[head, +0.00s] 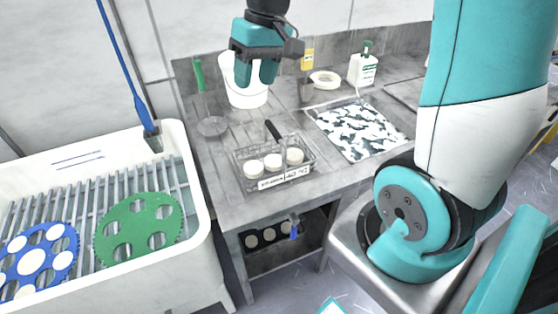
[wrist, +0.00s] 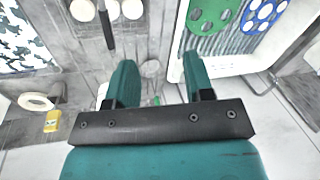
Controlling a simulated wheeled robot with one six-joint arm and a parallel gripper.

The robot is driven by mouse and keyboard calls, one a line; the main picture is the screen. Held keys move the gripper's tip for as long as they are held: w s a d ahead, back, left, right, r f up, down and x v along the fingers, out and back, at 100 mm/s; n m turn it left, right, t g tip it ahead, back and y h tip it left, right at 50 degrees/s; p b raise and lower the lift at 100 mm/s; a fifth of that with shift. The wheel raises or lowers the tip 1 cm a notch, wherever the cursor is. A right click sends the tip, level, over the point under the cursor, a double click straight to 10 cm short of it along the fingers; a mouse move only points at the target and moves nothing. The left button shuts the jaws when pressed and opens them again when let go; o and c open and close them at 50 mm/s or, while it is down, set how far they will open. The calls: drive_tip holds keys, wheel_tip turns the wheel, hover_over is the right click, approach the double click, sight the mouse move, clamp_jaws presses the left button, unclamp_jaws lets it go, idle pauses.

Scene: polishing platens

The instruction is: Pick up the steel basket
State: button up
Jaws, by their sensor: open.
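The steel basket (head: 302,176) is a wire basket with a white label on its front, standing on the grey bench. It holds white round pucks, and a black handle (head: 273,131) rises at its back. In the wrist view the black handle (wrist: 105,25) and the white pucks show at the top edge; most of the basket is out of that frame. My gripper (head: 257,82) is open and empty, above the back of the bench, in front of the white bucket. Its two teal fingers (wrist: 161,82) show apart in the wrist view, not touching the basket.
A white bucket (head: 246,97) stands behind my gripper. A camouflage-patterned mat (head: 358,129) lies right of the basket, with a white bottle (head: 362,69) and a tape roll (head: 325,79) behind. A white sink (head: 190,206) with green and blue discs is at left.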

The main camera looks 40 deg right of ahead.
drive_tip(key=w+d+f+m, duration=0.3)
drive_tip(key=w+d, duration=0.1)
drive_tip(key=d, duration=0.6)
drive_tip(key=p, duration=0.2)
approach(273, 127)
drive_tip(key=shift+h, duration=0.3)
drive_tip(key=x, duration=0.5)
drive_tip(key=shift+a, duration=0.35)
drive_tip(key=shift+p+x, duration=1.25)
drive_tip(key=shift+x, duration=1.65)
drive_tip(key=shift+s+d, duration=0.1)
drive_tip(key=shift+c, duration=0.2)
clamp_jaws()
